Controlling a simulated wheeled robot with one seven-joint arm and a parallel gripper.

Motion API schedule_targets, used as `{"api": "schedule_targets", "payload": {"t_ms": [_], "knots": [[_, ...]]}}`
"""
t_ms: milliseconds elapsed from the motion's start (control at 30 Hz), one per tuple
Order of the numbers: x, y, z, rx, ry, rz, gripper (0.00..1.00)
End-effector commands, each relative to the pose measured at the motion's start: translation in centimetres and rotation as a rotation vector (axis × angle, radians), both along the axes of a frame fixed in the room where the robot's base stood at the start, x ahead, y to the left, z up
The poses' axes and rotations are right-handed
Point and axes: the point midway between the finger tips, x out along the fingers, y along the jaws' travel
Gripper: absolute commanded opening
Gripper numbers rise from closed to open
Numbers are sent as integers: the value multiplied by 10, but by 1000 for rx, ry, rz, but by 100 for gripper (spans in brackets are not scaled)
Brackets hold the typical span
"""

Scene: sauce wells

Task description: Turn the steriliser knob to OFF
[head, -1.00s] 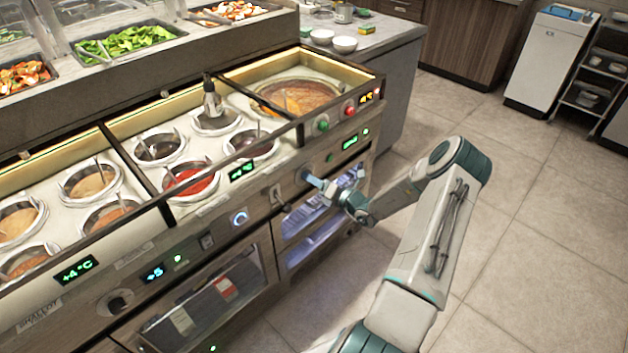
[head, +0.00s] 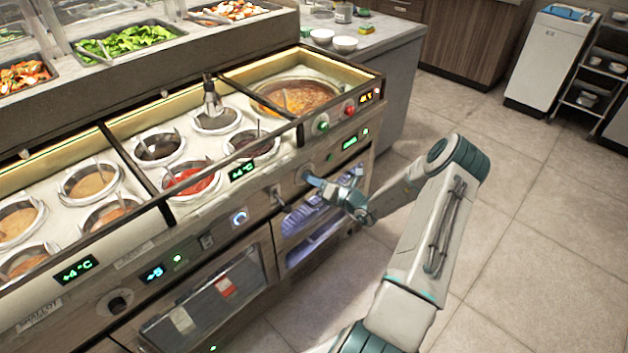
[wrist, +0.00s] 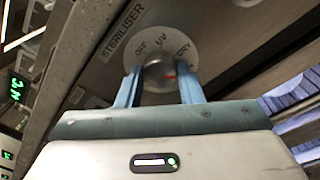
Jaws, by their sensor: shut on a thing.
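The plate reads OFF at upper left, UV at top and DRY at upper right. The red mark lies on the DRY side. STERILISER is printed to the left. My gripper (wrist: 160,84) has its two blue fingers closed on the knob's sides. In the head view my gripper (head: 316,183) is at the counter's front panel, partly covering the dial (head: 302,175).
A green button (head: 322,126) and a red button (head: 349,111) sit higher on the panel. A blue-ringed knob (head: 239,217) and a lever switch (head: 276,194) are to the left. A lit glass-fronted cabinet (head: 310,236) is below.

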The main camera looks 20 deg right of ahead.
Motion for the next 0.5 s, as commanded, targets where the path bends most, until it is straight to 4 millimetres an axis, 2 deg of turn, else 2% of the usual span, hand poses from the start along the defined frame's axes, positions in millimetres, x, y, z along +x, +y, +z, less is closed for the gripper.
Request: {"api": "schedule_targets", "payload": {"t_ms": [500], "knots": [[0, 1, 1, -430, -158, 2, 10]]}}
